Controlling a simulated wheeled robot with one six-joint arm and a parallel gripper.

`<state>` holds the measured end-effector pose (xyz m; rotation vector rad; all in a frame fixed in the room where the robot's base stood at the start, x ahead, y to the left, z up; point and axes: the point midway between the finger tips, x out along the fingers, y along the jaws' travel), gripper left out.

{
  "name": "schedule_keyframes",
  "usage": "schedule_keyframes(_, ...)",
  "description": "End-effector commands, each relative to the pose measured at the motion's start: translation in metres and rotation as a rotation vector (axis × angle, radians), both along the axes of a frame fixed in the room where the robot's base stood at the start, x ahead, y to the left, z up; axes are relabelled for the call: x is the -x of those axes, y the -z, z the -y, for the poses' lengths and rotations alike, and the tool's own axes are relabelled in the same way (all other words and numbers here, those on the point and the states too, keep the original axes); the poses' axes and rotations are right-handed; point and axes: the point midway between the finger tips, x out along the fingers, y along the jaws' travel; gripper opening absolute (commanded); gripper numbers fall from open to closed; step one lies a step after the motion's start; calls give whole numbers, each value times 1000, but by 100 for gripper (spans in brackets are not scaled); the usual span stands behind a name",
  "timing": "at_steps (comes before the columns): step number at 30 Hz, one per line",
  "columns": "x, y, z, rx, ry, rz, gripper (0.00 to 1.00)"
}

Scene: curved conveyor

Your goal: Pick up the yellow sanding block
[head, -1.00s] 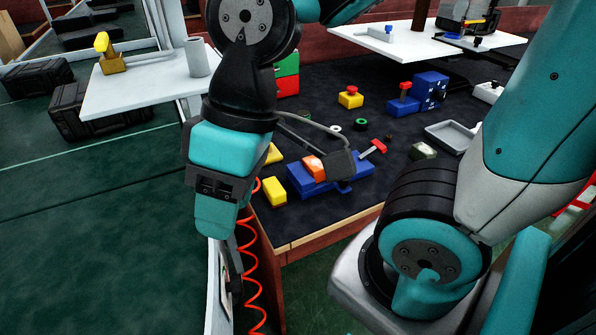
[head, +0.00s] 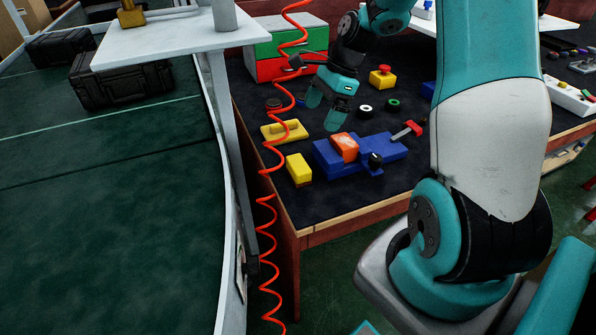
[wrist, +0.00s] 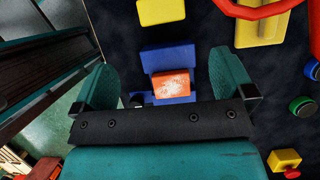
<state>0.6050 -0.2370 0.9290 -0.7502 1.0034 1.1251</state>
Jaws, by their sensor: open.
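Two yellow things lie on the dark bench top, and I cannot tell for certain which is the sanding block. One is a plain yellow block (head: 299,168) near the front left edge, also at the top of the wrist view (wrist: 160,11). The other is a flat yellow piece with a raised handle (head: 285,131) just behind it, at the wrist view's top right (wrist: 254,31). My gripper (head: 324,108) is open and empty above the bench, right of the handled piece. In the wrist view its teal fingers (wrist: 165,64) stand wide apart, with neither yellow thing between them.
A blue vise (head: 385,147) with an orange block (head: 344,147) stands right of the plain block. A red coiled hose (head: 266,215) hangs along the bench's left edge, close to both yellow things. Green and red drawers (head: 282,45) stand behind. A green conveyor (head: 110,200) lies left.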

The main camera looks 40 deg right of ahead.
Motion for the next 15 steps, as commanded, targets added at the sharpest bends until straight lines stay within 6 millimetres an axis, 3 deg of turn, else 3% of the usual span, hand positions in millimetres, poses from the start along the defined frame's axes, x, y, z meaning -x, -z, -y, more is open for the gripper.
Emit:
schedule_keyframes(9, -7, 68, -29, -1, -6, -5, 100)
schedule_keyframes(15, -10, 95, -40, 0, -7, -3, 100)
